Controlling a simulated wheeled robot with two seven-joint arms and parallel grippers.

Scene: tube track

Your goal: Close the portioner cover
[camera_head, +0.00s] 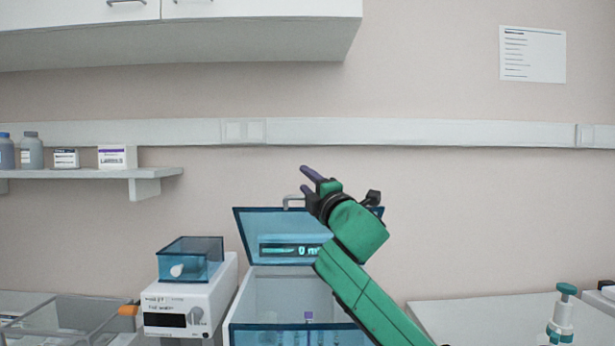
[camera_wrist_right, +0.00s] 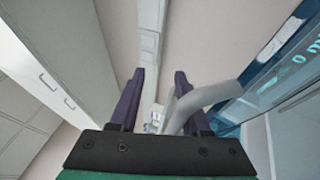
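The portioner, which I take to be the large pale box (camera_head: 245,290) with blue edges, stands at the lower middle of the head view. Its blue see-through cover (camera_head: 275,228) is tilted up, open, with a display strip on it. A grey bent handle (camera_head: 290,198) sits at the cover's top edge. My right gripper (camera_head: 305,180) is at that handle. In the right wrist view its purple fingers (camera_wrist_right: 159,76) are spread apart. The handle (camera_wrist_right: 215,95) reaches in from the right, overlapping the right finger; I cannot tell whether they touch. My left gripper is not in view.
A small white device (camera_head: 175,305) with a blue clear box on top stands just left of the portioner. A clear bin (camera_head: 75,315) is at the lower left. A pump bottle (camera_head: 562,315) stands at the right. A shelf (camera_head: 90,174) holds bottles and boxes.

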